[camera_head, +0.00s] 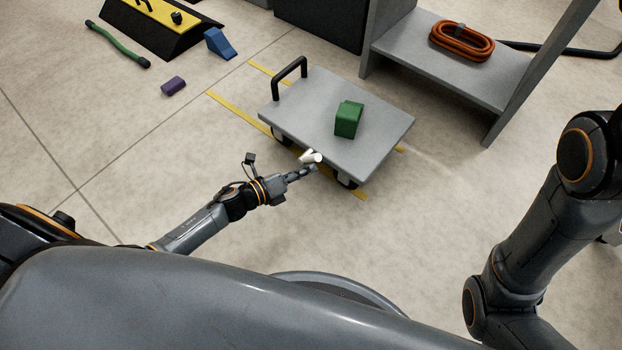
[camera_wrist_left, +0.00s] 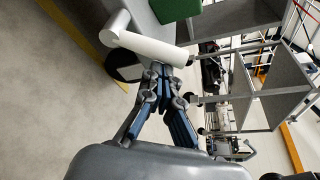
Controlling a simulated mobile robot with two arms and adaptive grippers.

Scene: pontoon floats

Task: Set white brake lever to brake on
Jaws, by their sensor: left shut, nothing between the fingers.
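The white brake lever (camera_head: 311,157) sticks out from the near edge of a grey flat cart (camera_head: 375,145). In the left wrist view the lever (camera_wrist_left: 150,48) is a white bar with a rounded end at its upper left. My left gripper (camera_head: 313,169) is shut and empty, right at the lever; its fingertips (camera_wrist_left: 168,72) lie just below the bar, and I cannot tell whether they touch it. A green block (camera_head: 348,119) sits on the cart's deck. My right arm is at the right edge, but its gripper is out of view.
The cart has a black handle (camera_head: 290,76) and stands over yellow floor lines (camera_head: 238,111). A grey shelf (camera_head: 450,62) with an orange hose coil (camera_head: 462,41) is behind it. Purple (camera_head: 173,86) and blue (camera_head: 220,43) blocks lie at upper left.

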